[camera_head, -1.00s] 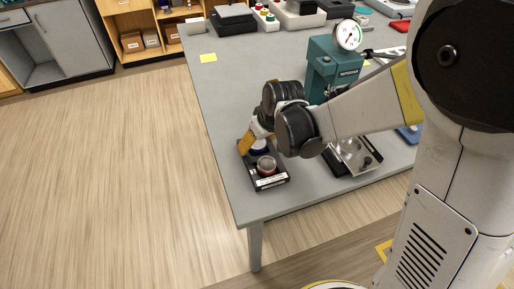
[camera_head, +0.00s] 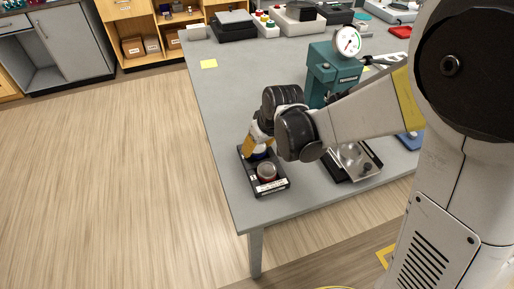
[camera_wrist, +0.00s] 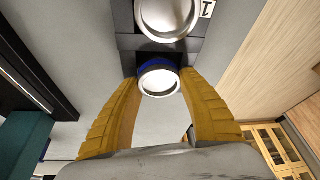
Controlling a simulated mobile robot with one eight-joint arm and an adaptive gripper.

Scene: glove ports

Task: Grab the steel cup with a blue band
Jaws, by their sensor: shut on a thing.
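The steel cup with a blue band (camera_wrist: 158,68) is between the yellow fingertips of my gripper (camera_wrist: 159,88) in the wrist view. The fingers press on its sides. In the head view, my gripper (camera_head: 256,148) is over the rear part of a black tray (camera_head: 284,186), and a bit of the blue band (camera_head: 259,155) shows under it. A second steel cup, with a red band (camera_head: 266,171), sits in the front part of the tray. It also shows in the wrist view (camera_wrist: 167,14) beside the held cup. I cannot tell whether the held cup is clear of the tray.
A teal press with a dial gauge (camera_head: 322,75) stands behind my arm. A metal-topped device (camera_head: 352,160) sits right of the tray. The table's left edge is close to the tray.

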